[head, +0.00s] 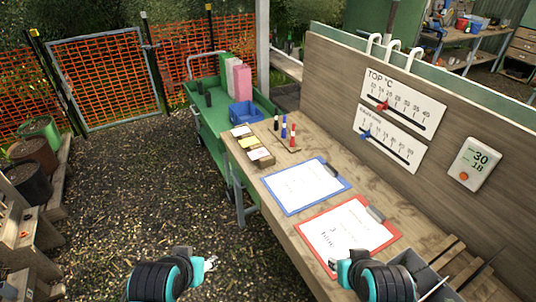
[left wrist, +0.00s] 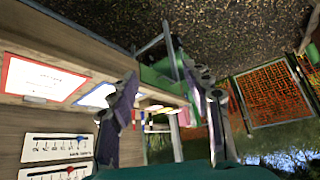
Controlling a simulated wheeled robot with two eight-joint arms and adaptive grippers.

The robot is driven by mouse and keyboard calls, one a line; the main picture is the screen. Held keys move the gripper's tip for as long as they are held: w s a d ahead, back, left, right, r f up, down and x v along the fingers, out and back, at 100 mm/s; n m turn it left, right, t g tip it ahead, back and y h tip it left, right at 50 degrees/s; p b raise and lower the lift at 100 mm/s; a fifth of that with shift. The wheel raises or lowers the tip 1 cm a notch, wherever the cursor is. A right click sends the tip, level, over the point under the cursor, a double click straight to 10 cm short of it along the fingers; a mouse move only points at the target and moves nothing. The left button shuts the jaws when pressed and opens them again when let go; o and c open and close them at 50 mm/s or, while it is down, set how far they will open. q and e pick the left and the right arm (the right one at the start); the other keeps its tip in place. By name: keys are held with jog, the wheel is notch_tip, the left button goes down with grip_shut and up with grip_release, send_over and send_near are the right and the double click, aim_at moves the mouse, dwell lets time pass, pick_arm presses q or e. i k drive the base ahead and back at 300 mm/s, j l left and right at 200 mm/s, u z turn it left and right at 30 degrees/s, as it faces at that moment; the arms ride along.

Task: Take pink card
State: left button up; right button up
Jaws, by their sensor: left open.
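A pink upright piece (head: 242,82) stands at the back of the green cart, beside white and green upright pieces; whether it is a card I cannot tell. A small pink patch (left wrist: 184,117) shows between the fingers in the left wrist view. Small boxes with white and yellow cards (head: 248,143) sit at the table's far left edge; no pink card is clear there. My left gripper (head: 210,264) is open and empty, left of the table and far from the pink piece; its spread fingers (left wrist: 165,95) fill the wrist view. My right gripper (head: 334,265) is by the red clipboard; its fingers are unclear.
The wooden table (head: 275,215) carries a blue clipboard (head: 305,187), a red clipboard (head: 345,232) and several markers (head: 284,130). A green cart (head: 208,122) with a blue bin (head: 245,113) stands beyond. A board wall (head: 335,75) borders the right. Gravel ground (head: 140,190) is clear.

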aim_at(262, 152)
jog(key=i+j+z, duration=0.7)
jog(key=i, duration=0.15)
jog(key=i+j+z, duration=0.3)
jog(key=i+j, duration=0.1)
jog(key=j, duration=0.05)
